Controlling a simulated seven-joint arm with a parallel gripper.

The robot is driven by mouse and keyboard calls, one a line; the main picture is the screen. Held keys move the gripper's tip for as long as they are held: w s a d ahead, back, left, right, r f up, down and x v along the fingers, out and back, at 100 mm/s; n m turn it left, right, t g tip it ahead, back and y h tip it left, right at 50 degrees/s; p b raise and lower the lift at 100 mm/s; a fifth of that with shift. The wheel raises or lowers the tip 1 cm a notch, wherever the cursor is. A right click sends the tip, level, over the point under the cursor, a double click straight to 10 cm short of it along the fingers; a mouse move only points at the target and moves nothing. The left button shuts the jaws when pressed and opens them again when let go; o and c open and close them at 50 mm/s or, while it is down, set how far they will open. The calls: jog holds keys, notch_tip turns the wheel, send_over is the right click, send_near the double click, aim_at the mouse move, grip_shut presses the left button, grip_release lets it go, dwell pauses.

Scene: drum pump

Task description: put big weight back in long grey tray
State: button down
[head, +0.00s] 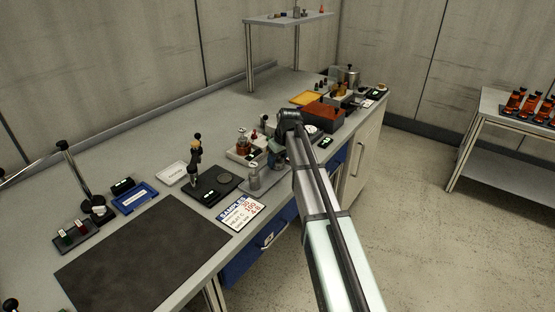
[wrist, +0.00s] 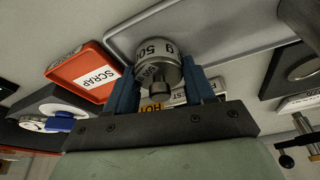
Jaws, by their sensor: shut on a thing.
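The big weight (wrist: 158,52), a silvery cylinder marked 500 g with a small knob, is between the blue fingers of my gripper (wrist: 160,88) in the wrist view. The fingers are shut on its sides. Behind it is a pale grey surface with a raised rim, apparently the long grey tray (wrist: 222,48); I cannot tell whether the weight touches it. In the head view my gripper (head: 276,154) is low over the right part of the bench, beside a grey tray (head: 272,188). The arm partly hides this spot, and the weight is not clear there.
An orange scrap tray (wrist: 82,72) lies left of the weight in the wrist view. A metal cylinder (wrist: 302,22) stands at upper right. In the head view, a black scale (head: 213,190) and a sample card (head: 241,212) are near. The dark mat (head: 143,255) is clear.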

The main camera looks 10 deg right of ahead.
jog(key=shift+c, duration=1.7)
grip_release()
jog(key=shift+d, duration=0.1)
jog(key=shift+d, duration=0.1)
jog(key=c, duration=0.3)
jog(key=shift+o, duration=0.2)
jog(key=shift+o, duration=0.7)
jog(key=shift+w+r, duration=0.1)
jog(key=shift+r, duration=0.15)
jog(key=o, duration=0.5)
jog(key=shift+r, duration=0.3)
jog(key=shift+c, duration=0.2)
jog(key=shift+a+r, duration=0.2)
jog(key=shift+r, duration=3.25)
